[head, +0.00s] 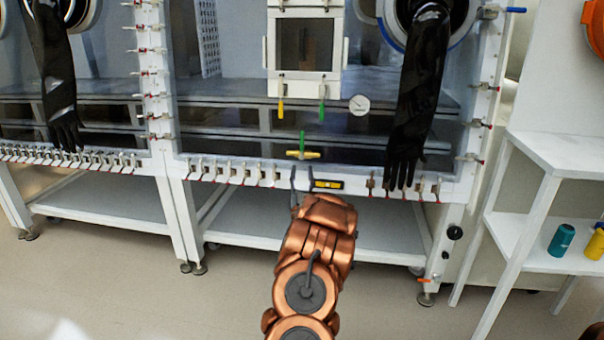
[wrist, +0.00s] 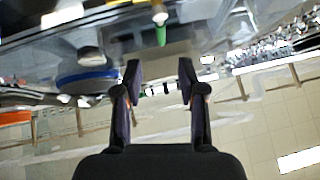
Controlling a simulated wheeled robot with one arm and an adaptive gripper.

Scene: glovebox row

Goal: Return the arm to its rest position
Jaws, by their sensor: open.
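My copper-coloured arm reaches up the middle of the head view toward the lower front edge of the glovebox (head: 240,168).
Two black gloves, left (head: 52,85) and right (head: 420,85), hang from ports. A valve handle (head: 303,154) and a gauge (head: 359,105) are on the glovebox front. A white shelf (head: 545,258) with teal and yellow bottles stands at right. The floor in front is clear.

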